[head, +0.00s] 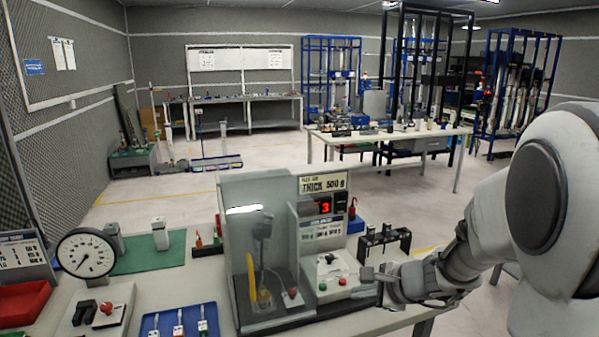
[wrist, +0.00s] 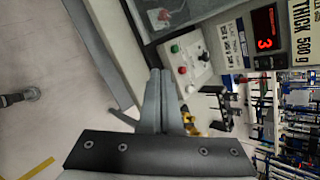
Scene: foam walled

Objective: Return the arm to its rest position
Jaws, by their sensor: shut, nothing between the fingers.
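My arm (head: 480,235) reaches in from the right of the head view. My gripper (head: 368,275) is at its end, in front of the machine's control panel (head: 331,272). In the wrist view my gripper (wrist: 160,76) points up the picture with its two fingers together and nothing between them. The panel (wrist: 187,65) with its green and red buttons lies just beyond the fingertips in that view. I cannot tell whether the fingertips touch anything.
A machine with a clear guard (head: 245,240) and a red display (head: 325,207) reading 3 stands on the near bench. A black rack (head: 385,243) stands close behind my gripper. A dial gauge (head: 87,254) and a blue tray (head: 180,322) lie left. Open floor (head: 420,215) lies beyond.

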